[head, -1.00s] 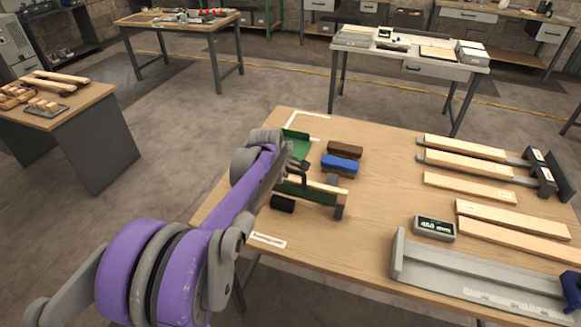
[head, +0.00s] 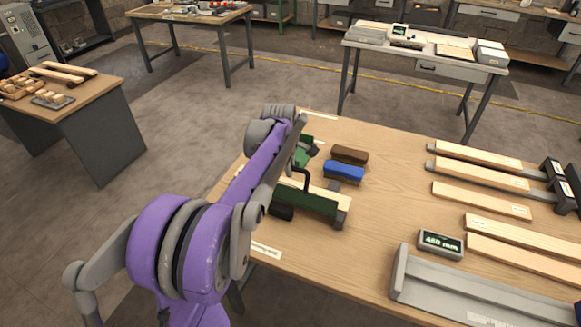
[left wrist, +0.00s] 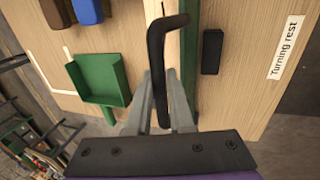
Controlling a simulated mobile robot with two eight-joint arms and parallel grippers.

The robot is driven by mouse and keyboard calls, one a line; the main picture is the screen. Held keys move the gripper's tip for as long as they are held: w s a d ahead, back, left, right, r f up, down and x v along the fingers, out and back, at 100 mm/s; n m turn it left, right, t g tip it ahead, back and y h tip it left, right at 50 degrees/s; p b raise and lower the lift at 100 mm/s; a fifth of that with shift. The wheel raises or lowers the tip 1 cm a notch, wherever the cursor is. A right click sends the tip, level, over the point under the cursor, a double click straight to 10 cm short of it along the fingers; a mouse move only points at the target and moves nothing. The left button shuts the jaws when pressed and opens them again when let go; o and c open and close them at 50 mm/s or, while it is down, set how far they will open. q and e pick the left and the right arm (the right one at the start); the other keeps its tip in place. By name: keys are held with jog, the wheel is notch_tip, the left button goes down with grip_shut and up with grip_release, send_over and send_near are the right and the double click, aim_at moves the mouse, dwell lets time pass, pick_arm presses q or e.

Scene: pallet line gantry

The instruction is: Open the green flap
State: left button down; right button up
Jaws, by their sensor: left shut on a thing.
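The green flap (head: 305,203) is a long dark green panel at the near left of the wooden workbench, in front of a pale wooden strip. In the left wrist view its green face shows as a narrow band (left wrist: 188,60). A black bent handle (left wrist: 156,60) rises beside it and shows in the head view too (head: 307,180). My left gripper (left wrist: 160,90) is shut on the handle, one finger on each side of it. In the head view my own arm hides most of the gripper. My right gripper is not in view.
A green tray (left wrist: 103,95) lies beyond the flap. A blue brush (head: 344,171) and a brown brush (head: 350,155) lie near it. A black block (left wrist: 211,52) and a "Turning rest" label (left wrist: 287,47) are on the near side. Boards and a display (head: 441,242) lie to the right.

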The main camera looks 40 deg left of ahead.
pick_arm(q)
jog(key=shift+w+f, duration=0.1)
jog(key=shift+f, duration=0.05)
dwell(0.4)
jog(key=c, duration=0.8)
grip_release()
jog(key=v, duration=1)
jog(key=shift+r, duration=0.45)
